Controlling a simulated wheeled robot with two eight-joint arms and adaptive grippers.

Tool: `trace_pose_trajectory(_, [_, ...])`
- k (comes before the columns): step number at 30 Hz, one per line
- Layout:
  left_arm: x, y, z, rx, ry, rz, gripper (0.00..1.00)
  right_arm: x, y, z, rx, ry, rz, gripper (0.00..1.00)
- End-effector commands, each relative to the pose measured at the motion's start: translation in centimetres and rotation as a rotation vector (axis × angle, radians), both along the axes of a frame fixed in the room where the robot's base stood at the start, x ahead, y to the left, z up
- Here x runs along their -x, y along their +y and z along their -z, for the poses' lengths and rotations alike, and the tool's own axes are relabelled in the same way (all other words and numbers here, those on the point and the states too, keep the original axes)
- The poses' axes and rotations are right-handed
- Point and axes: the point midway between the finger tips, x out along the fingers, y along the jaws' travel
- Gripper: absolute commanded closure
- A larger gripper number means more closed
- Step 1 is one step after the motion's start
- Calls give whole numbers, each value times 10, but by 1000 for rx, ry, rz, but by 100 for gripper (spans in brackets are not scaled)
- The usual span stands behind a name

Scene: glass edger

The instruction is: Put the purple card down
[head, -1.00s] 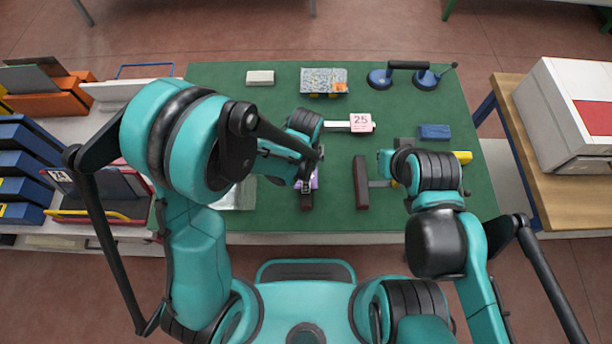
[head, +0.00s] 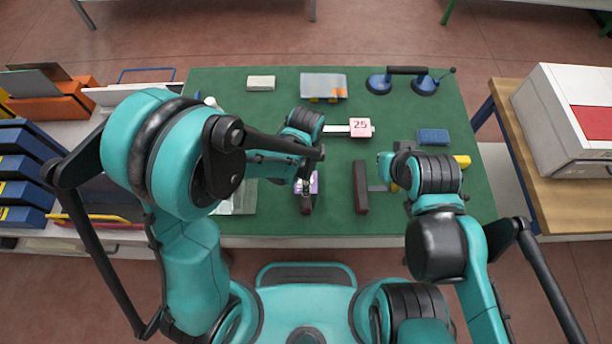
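The purple card (head: 314,183) shows in the head view as a small patch at the middle of the green mat, largely hidden by my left gripper (head: 306,187). The gripper points down over it, at the far end of a dark red block (head: 306,206). I cannot tell whether the fingers grip the card or whether it touches the surface below. My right gripper (head: 392,183) is mostly hidden behind its own wrist, right of a second dark red block (head: 361,187); its opening does not show.
The green mat (head: 290,225) is clear along its front edge. Behind are a white block (head: 261,83), a grey-lidded box (head: 323,86), a pink-white block marked 25 (head: 360,127) and a double suction lifter (head: 408,71). A blue block (head: 433,136) lies right.

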Motion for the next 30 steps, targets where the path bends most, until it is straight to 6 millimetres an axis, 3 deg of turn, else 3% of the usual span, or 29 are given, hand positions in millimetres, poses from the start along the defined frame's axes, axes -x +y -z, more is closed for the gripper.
trace_pose_trajectory(3, [1, 0, -33, 0, 0, 0, 16, 0, 0, -13, 0, 0, 0, 100])
trace_pose_trajectory(9, [1, 0, -73, 0, 0, 0, 16, 0, 0, -25, 0, 0, 0, 100])
trace_pose_trajectory(15, [1, 0, -92, 0, 0, 0, 16, 0, 0, -29, 0, 0, 0, 100])
trace_pose_trajectory(22, [0, 4, -98, 4, -8, -25, 16, 0, 0, -29, 0, 0, 0, 100])
trace_pose_trajectory(26, [0, 25, -118, 33, -62, -181, 16, 0, 0, -29, 0, 0, 0, 100])
trace_pose_trajectory(30, [6, 66, -153, 104, -170, -504, 16, 0, 0, -29, 0, 0, 0, 100])
